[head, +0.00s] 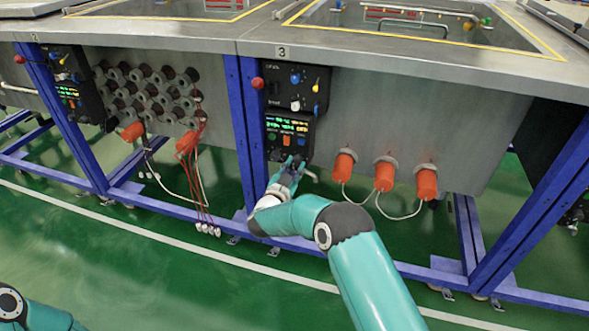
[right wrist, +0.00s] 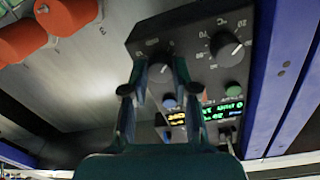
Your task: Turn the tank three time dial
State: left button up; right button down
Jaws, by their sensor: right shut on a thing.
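Tank three is marked by a "3" plate (head: 282,51) on its top edge. Its black control box (head: 290,130) has lit green and orange displays, buttons and two dials at its lower end. My right gripper (head: 293,164) is at that lower end. In the right wrist view, its two fingers (right wrist: 160,75) stand on either side of the time dial (right wrist: 159,71) and are shut on it. The fingers hide the dial's sides. The other dial (right wrist: 228,47) stands free beside it. My left gripper is out of view.
Orange plugs (head: 385,176) with white cables stick out of the tank front, right of the box. A blue frame post (head: 245,130) stands close on the box's left. A red knob (head: 257,83) and switches sit on the upper panel. The green floor in front is clear.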

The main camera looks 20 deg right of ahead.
jog(key=m+b, duration=0.2)
jog(key=m, duration=0.1)
jog(key=shift+f+b, duration=0.2)
jog(key=shift+b, duration=0.15)
jog(key=m+b, duration=1.3)
jog(key=shift+s+d+y, duration=0.1)
jog(key=shift+d+y, duration=0.1)
jog(key=shift+y, duration=0.2)
jog(key=shift+m, duration=0.8)
jog(key=shift+r+m, duration=0.1)
jog(key=shift+m, duration=1)
jog(key=c, duration=1)
grip_release()
jog(key=shift+o, duration=0.5)
jog(key=shift+a+r+y, duration=0.1)
jog(key=shift+y, duration=0.2)
